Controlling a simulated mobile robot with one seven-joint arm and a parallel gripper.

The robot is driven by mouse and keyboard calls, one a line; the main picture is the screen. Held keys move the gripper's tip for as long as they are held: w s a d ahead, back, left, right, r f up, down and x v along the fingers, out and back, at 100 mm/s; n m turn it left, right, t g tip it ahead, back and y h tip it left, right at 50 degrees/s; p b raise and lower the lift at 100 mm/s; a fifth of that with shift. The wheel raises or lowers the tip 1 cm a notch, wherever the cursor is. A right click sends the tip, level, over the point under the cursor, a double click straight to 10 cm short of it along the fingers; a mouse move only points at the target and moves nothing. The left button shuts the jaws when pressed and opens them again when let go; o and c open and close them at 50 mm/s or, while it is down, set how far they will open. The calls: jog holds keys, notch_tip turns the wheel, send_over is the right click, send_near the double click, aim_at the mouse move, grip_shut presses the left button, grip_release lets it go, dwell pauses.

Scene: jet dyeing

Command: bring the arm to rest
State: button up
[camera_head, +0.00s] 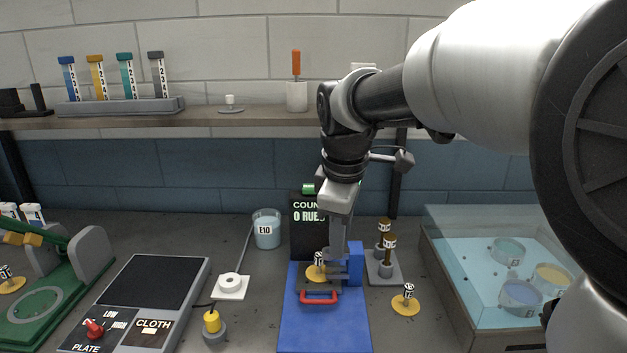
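My arm reaches in from the right, bent at the elbow, with its wrist pointing down over the blue base (325,335). My gripper (335,284) is low at the blue block on that base, next to a red handle (319,299) and a yellow disc piece (315,272) with a small labelled post. The fingers overlap with grey parts of the fixture, so I cannot tell whether they are open or shut, or whether they touch the handle. The black counter panel (307,238) behind is partly hidden by my wrist.
A water bath (440,275) with several beakers stands at right. A yellow disc (405,303) and a grey holder (385,270) with brown-topped posts are close to the right of the base. A beaker (267,230), white pad (231,287) and control panel (140,300) lie left. A shelf (220,117) runs behind.

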jog(key=s+d+r+m+t+p, duration=0.1)
jog(key=s+d+r+m+p, duration=0.1)
jog(key=s+m, duration=0.2)
jog(key=s+d+r+m+t+p, duration=0.1)
jog(key=s+d+m+p, duration=0.1)
jog(key=s+m, duration=0.3)
jog(key=s+d+r+m+p, duration=0.2)
jog(key=s+d+m, duration=0.2)
jog(key=s, duration=0.7)
jog(key=shift+d+r+m+t, duration=0.25)
jog(key=shift+r+m+t, duration=0.15)
jog(key=shift+m, duration=0.1)
jog(key=shift+d, duration=0.1)
